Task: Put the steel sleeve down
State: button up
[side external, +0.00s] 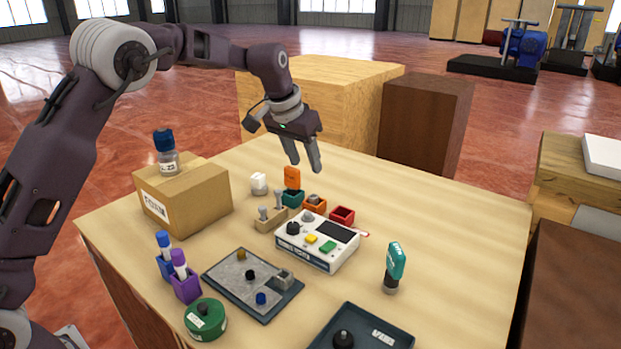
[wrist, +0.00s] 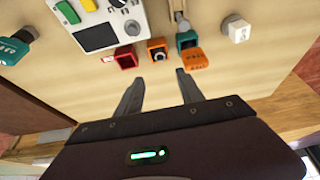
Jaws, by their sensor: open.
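My gripper (side external: 305,168) is open and empty, its fingers pointing down above the back of the wooden table. In the wrist view my gripper (wrist: 160,75) shows its two fingers apart, with only table between them. A small grey round part that looks like the steel sleeve (side external: 314,198) sits in an open orange box (side external: 315,209). In the wrist view the orange box (wrist: 157,44) lies just beyond the fingertips, with the grey part (wrist: 159,56) inside it. The gripper touches neither.
A white control unit (side external: 317,242) stands in front. A cardboard box (side external: 182,196) bears a blue-capped bottle (side external: 166,153). The table's back right is clear.

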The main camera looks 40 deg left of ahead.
jog(key=shift+v, duration=0.85)
jog(key=s+d+r, duration=0.1)
jog(key=s+r, duration=0.2)
jog(key=s, duration=0.3)
jog(key=s+r+h, duration=0.1)
jog(key=s+r, duration=0.2)
jog(key=s, duration=0.4)
jog(key=s+d+r, duration=0.1)
jog(key=s+r, duration=0.3)
jog(key=s, duration=0.2)
jog(key=s+f, duration=0.3)
jog(key=s, duration=0.8)
jog(key=s+f+t+y, duration=0.1)
jog(key=s+f, duration=0.2)
jog(key=s, duration=0.8)
jog(key=shift+d+f, duration=0.3)
jog(key=shift+f, duration=0.05)
